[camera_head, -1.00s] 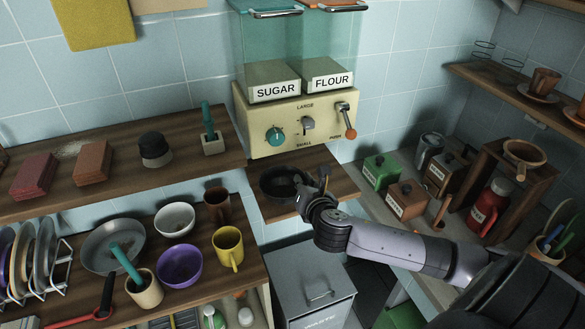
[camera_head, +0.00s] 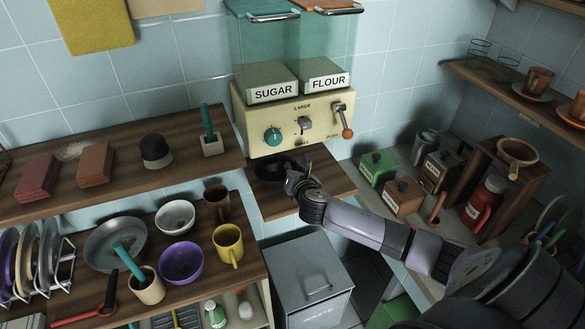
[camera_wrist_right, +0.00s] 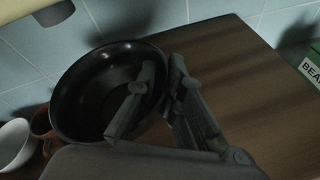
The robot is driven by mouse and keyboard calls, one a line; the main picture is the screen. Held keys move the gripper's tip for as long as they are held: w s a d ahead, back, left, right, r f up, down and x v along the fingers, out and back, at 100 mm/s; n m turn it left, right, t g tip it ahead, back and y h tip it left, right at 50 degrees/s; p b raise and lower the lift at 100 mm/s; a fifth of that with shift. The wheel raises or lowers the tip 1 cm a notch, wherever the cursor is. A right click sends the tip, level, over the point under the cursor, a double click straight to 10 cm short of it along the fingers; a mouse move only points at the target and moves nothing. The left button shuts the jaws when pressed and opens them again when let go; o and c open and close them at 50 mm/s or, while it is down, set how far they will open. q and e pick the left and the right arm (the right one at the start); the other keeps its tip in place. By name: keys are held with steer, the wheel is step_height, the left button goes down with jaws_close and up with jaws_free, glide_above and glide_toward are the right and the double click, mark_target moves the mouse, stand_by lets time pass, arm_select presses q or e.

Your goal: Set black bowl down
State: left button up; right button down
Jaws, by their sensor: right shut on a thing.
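The black bowl (camera_head: 272,169) is on or just above the small wooden shelf (camera_head: 318,190) below the dispenser; I cannot tell if it touches the wood. In the right wrist view the bowl (camera_wrist_right: 88,92) is tilted in the picture with its inside visible. My right gripper (camera_head: 297,172) is at the bowl's right side. In the right wrist view the gripper (camera_wrist_right: 158,92) is shut on the bowl's rim, one finger inside and one outside. My left gripper is not in view.
The cream sugar and flour dispenser (camera_head: 290,118) stands directly behind and above the bowl. The shelf's right part is clear. A grey waste bin (camera_head: 308,280) stands below. Green (camera_head: 378,163) and brown canisters (camera_head: 403,195) stand to the right, and a brown cup (camera_head: 216,200) to the left.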

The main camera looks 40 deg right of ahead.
steer(key=c, duration=1.7)
jaws_free()
steer(key=b+v, duration=0.1)
steer(key=v, duration=1.1)
